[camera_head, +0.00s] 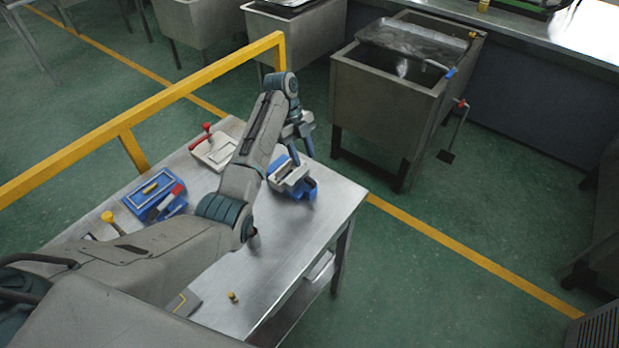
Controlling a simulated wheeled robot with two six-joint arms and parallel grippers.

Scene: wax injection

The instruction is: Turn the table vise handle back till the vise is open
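The table vise (303,187), blue with pale grey jaws, stands near the right-hand back part of the metal table. My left arm reaches across the table from the lower left and bends down at its far end. My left gripper (297,150) points downward just behind and above the vise. It is small and dark here, and I cannot tell whether its fingers are open or shut, or whether they touch the vise. The vise handle cannot be made out. My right gripper is not in view.
On the metal table (305,233) are a blue box-like mould (152,190), a pale tray with a red handle (213,150), a yellow-headed tool (108,217) and a small yellow piece (232,296). A yellow rail (190,85) runs behind. The table's right front is mostly clear.

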